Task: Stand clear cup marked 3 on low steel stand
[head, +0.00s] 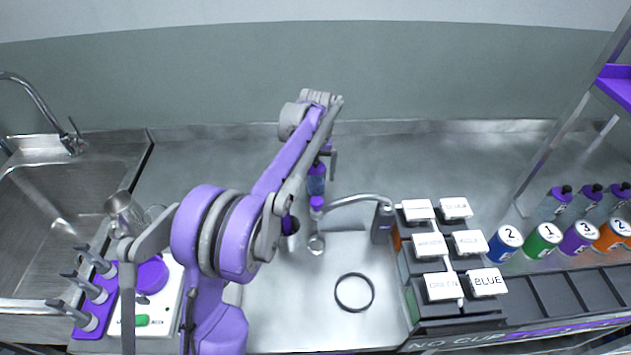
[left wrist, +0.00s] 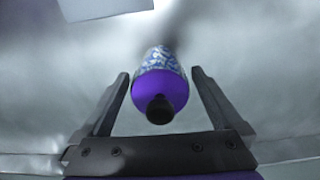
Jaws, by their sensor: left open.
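I cannot make out a clear cup marked 3. A clear glass-like vessel (head: 156,212) shows partly behind my arm by the sink, with no readable mark. I cannot pick out the low steel stand for sure. My left gripper (head: 331,165) reaches over the back middle of the counter. It is open around or just above a bottle (head: 316,182) with a blue patterned label. In the left wrist view the bottle (left wrist: 160,88), with purple shoulder and black tip, shows between the spread fingers (left wrist: 161,78), with gaps on both sides. My right gripper is not in view.
A sink (head: 70,205) is at left, with a metal cup (head: 122,208) near it. A black ring (head: 355,292) lies on the front counter. A rack of labelled lidded boxes (head: 430,265) stands right of it, then several numbered cans (head: 545,237). The back counter is mostly clear.

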